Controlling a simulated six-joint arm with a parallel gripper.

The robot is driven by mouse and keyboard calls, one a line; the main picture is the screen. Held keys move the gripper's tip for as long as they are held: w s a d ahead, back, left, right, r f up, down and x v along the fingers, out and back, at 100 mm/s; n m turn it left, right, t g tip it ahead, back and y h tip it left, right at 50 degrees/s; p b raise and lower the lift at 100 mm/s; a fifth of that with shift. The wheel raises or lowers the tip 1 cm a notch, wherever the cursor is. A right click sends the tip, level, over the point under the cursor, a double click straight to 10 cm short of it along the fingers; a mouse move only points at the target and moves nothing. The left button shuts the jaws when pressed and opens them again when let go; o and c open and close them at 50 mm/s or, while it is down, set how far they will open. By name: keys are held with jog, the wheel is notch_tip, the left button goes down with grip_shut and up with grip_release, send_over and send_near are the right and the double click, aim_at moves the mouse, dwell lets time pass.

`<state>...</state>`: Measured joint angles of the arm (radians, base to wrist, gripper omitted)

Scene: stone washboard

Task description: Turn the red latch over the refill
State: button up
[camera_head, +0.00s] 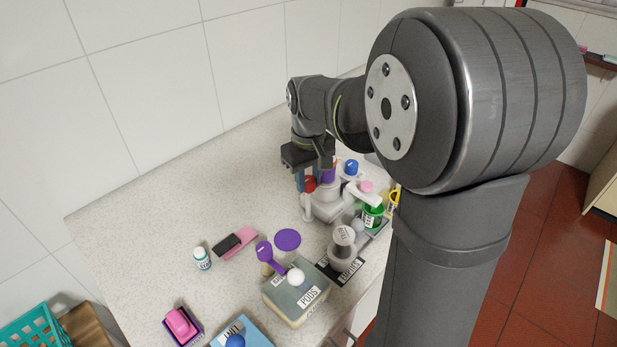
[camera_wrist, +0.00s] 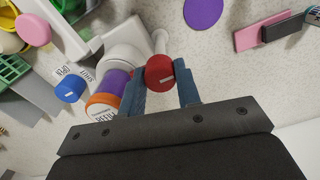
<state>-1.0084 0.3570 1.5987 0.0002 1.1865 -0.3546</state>
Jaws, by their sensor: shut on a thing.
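The red latch (camera_wrist: 160,71) is a round red knob with a small white mark. In the wrist view it sits between the blue fingers of my gripper (camera_wrist: 162,74), which is shut on it. The refill (camera_wrist: 112,83), a purple and orange cylinder with a white label, stands just left of the left finger. Both join a white fixture (camera_wrist: 126,42). In the head view the red latch (camera_head: 309,185) shows under my gripper (camera_head: 309,176), with the purple refill (camera_head: 327,175) beside it. My fingers partly hide the latch there.
A blue knob (camera_wrist: 70,89) by a SHUT/OPEN label is left of the refill. A pink knob (camera_head: 366,187) and green container (camera_head: 373,216) are close right. The left counter is clear.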

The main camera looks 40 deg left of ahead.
aim_at(309, 179)
jog(key=o, duration=1)
notch_tip(309, 179, up, 12)
jog(key=shift+r, duration=0.1)
notch_tip(309, 179, down, 12)
jog(key=shift+f, duration=0.1)
dwell(0.7)
